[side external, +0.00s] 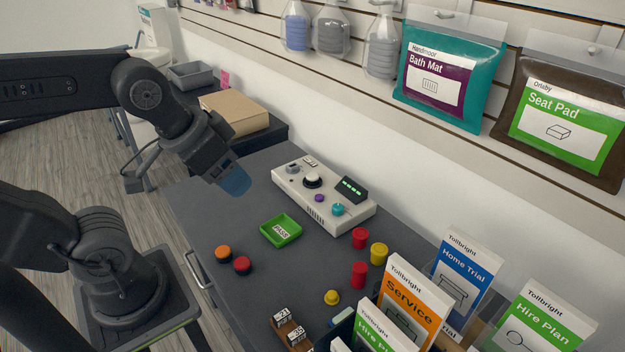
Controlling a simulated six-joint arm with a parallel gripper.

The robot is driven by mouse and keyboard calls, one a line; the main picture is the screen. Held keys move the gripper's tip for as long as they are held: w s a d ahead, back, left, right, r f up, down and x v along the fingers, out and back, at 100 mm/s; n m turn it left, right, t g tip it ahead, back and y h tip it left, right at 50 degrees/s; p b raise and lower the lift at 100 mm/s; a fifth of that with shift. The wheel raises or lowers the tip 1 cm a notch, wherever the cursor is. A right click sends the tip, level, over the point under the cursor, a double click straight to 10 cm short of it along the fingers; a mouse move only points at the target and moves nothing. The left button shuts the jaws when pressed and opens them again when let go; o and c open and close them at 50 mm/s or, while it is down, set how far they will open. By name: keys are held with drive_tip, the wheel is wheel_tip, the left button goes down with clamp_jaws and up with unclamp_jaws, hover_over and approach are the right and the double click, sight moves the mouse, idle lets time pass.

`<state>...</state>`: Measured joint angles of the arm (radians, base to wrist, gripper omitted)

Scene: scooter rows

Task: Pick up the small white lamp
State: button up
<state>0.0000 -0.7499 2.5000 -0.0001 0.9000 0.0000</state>
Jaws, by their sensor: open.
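A small white round-topped piece with a dark base (313,179) sits on the white control panel (345,216); it may be the lamp, but it is too small to be sure. No other clear small white lamp shows. My gripper (235,182) is at the left of the panel, above the grey tabletop and apart from the panel. Its fingertips are blue and point down to the right. It is open, and nothing shows between the fingers.
A green PASS tray (281,231) lies in front of the panel. Orange (223,254) and red (242,265) pieces lie left of it. Red and yellow pieces stand to its right, near upright leaflets (411,300). A cardboard box (236,113) is behind. A slatted wall with hanging goods borders the back.

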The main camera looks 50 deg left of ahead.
idle(0.4)
drive_tip(key=shift+o, duration=1.4)
drive_tip(key=w+a+r+n+g, duration=0.1)
drive_tip(key=w+a+r+n, duration=0.25)
drive_tip(key=w, duration=0.55)
drive_tip(key=n+g, duration=0.5)
drive_tip(key=n, duration=1)
hover_over(312, 175)
wheel_tip(312, 175, down, 22)
drive_tip(key=shift+m, duration=0.25)
drive_tip(key=f, duration=0.7)
drive_tip(key=shift+w+f, duration=0.3)
drive_tip(key=shift+f, duration=0.05)
drive_tip(key=shift+s+f, duration=0.15)
drive_tip(key=shift+f, duration=1.3)
drive_tip(key=shift+s+f, duration=0.1)
drive_tip(key=shift+f, duration=1.35)
